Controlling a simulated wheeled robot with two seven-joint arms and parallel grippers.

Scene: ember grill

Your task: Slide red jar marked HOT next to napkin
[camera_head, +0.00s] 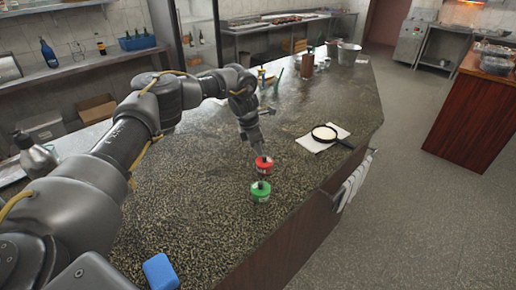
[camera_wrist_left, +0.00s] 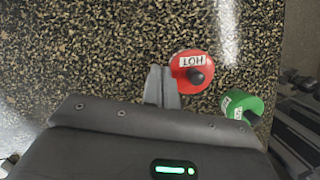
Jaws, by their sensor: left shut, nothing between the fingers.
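The red jar marked HOT (camera_head: 264,170) stands upright on the speckled counter. It also shows in the left wrist view (camera_wrist_left: 189,62), with a dark knob on its lid and a white HOT label. My left gripper (camera_head: 259,151) is shut and empty, right beside the red jar. In the left wrist view my left fingertips (camera_wrist_left: 161,86) are at the jar's left edge; I cannot tell whether they touch it. My right gripper is not in view.
A green jar (camera_head: 260,192) stands close in front of the red one. Bare counter (camera_head: 300,170) lies between the red jar and the napkin. White towels (camera_head: 352,184) hang at the counter's right side. Bottles and metal pots (camera_head: 348,54) stand at the far end.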

